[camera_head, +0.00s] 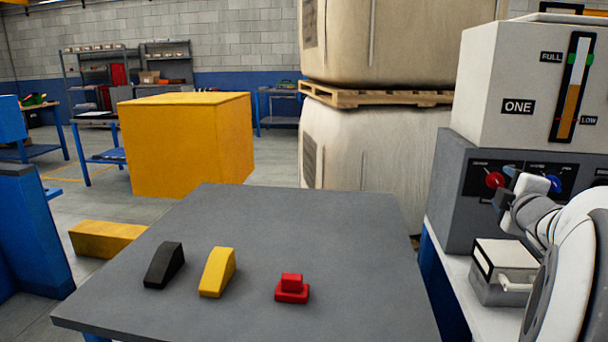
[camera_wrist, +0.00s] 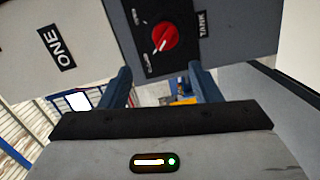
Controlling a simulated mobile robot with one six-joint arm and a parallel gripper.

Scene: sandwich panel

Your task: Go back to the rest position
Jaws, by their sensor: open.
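My gripper (camera_wrist: 158,85) shows in the wrist view with its two dark fingers apart and nothing between them. Beyond the fingertips is a red knob (camera_wrist: 164,36) on a dark panel marked TANK. In the head view my arm comes in from the right, and my gripper (camera_head: 511,184) is in front of the grey control panel (camera_head: 455,195), close to the red knob (camera_head: 494,180) and a blue knob (camera_head: 553,184). I cannot tell whether a fingertip touches the panel.
A white tank unit (camera_head: 490,80) marked ONE stands above the panel. A small grey box (camera_head: 492,288) with a lever sits below my arm. The grey table (camera_head: 330,225) holds a black wedge (camera_head: 164,266), a yellow wedge (camera_head: 217,272) and a red block (camera_head: 292,289). Its far half is clear.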

